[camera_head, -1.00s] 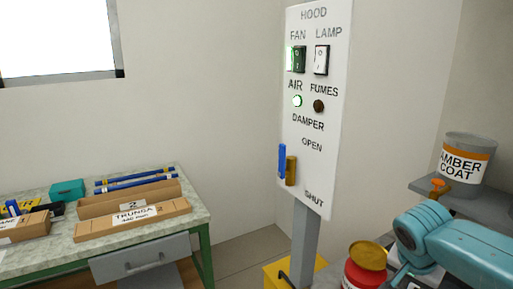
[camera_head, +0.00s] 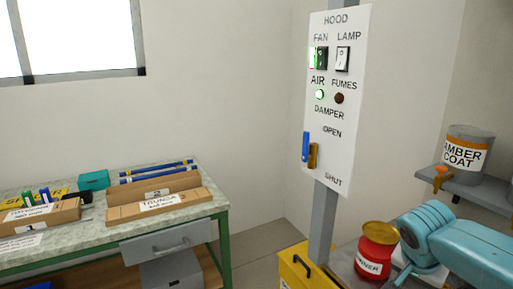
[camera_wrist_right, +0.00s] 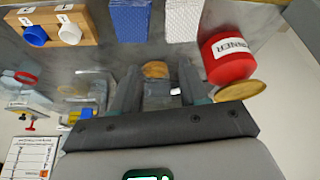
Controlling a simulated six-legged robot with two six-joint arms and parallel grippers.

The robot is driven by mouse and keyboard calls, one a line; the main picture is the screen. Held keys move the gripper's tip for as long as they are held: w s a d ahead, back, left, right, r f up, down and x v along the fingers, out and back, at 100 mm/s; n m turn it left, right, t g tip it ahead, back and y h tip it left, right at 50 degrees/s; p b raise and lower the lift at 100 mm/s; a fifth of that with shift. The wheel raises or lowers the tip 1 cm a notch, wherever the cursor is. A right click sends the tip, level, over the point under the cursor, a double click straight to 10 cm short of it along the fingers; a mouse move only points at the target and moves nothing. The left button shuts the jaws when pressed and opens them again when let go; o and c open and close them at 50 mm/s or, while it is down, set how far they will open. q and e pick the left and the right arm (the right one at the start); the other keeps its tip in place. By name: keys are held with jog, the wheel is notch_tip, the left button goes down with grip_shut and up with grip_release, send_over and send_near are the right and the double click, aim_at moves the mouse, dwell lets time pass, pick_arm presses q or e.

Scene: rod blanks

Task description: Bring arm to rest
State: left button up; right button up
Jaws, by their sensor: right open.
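My right arm (camera_head: 460,245) is teal and comes in from the right in the head view, above the bench by the red can. Its gripper is not clear there. In the right wrist view my right gripper (camera_wrist_right: 158,80) has its two fingers apart. A small round tan thing (camera_wrist_right: 155,70) shows in the gap between them, seemingly beyond the fingers; I cannot tell what it is. No object is visibly held. My left gripper is in neither view.
A red THINNER can (camera_head: 375,262) with a yellow lid stands close to my right arm; it also shows in the wrist view (camera_wrist_right: 228,58). An AMBER COAT can (camera_head: 468,150) sits on a shelf (camera_head: 480,188). The hood panel (camera_head: 333,120) stands centre; a bench (camera_head: 110,233) is left.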

jog(key=s+a+f+n+g+y+p, duration=0.1)
jog(key=s+a+f+n+y, duration=0.15)
jog(key=a+f, duration=0.6)
jog(key=s+a+f+n+y+p, duration=0.1)
jog(key=a+f+n+y+p, duration=0.3)
jog(key=f, duration=0.7)
jog(key=s+a+f, duration=0.3)
jog(key=s+f, duration=0.1)
jog(key=s, duration=0.2)
jog(key=s+a+f+n+g, duration=0.1)
jog(key=s+a+f, duration=0.2)
jog(key=s, duration=0.3)
jog(key=s+a+f+y, duration=0.1)
jog(key=s+a+f, duration=0.2)
jog(key=s+f, duration=0.3)
jog(key=shift+a+p, duration=0.3)
jog(key=shift+a, duration=0.05)
jog(key=shift+s+d+n, duration=0.15)
jog(key=shift+n, duration=0.1)
